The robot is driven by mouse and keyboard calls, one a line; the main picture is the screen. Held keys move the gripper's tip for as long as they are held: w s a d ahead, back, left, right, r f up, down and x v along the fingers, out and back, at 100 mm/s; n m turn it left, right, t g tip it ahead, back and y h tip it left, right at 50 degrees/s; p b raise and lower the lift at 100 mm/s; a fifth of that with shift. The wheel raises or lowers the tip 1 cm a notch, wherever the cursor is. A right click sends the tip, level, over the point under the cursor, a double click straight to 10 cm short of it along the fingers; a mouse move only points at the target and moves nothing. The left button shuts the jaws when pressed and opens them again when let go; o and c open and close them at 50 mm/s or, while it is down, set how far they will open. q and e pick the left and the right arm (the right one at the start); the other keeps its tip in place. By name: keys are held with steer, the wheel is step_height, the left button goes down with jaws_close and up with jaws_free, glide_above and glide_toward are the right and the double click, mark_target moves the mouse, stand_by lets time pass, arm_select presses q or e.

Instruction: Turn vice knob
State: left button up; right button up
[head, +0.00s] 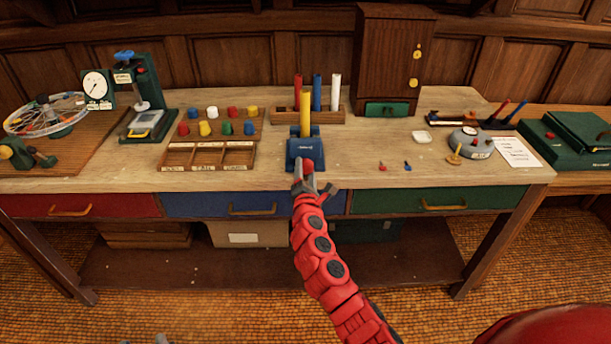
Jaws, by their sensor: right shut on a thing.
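The blue vice (294,150) stands near the front edge of the workbench, in the middle of the head view. A yellow cylinder (305,115) stands upright in it. My red right arm reaches up from below. Its right gripper (309,174) is at the front face of the vice, shut on the vice knob.
A wooden rack (262,116) with red, blue and white cylinders stands just behind the vice. A brown cabinet (388,55) stands behind at right. Small red and blue pieces lie on the open bench top right of the vice.

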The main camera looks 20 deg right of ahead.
steer(key=m+b, duration=0.3)
steer(key=m, duration=0.2)
steer(key=shift+f+m+b, duration=0.15)
steer(key=shift+m+b, duration=0.15)
steer(key=m+b, duration=0.4)
steer(key=m, duration=0.1)
steer(key=shift+m, duration=0.3)
steer(key=m+b, duration=1)
steer(key=b, duration=0.1)
steer(key=shift+m, duration=0.4)
steer(key=m+b, duration=0.2)
steer(key=m, duration=0.1)
steer(key=shift+m+b, duration=0.3)
steer(key=m+b, duration=0.1)
steer(key=m, duration=0.1)
steer(key=shift+m+b, duration=0.3)
steer(key=m+b, duration=0.1)
steer(key=m, duration=0.1)
steer(key=shift+m, duration=0.4)
steer(key=m, duration=0.3)
steer(key=shift+m, duration=0.3)
steer(key=m, duration=0.4)
steer(key=shift+m, duration=0.3)
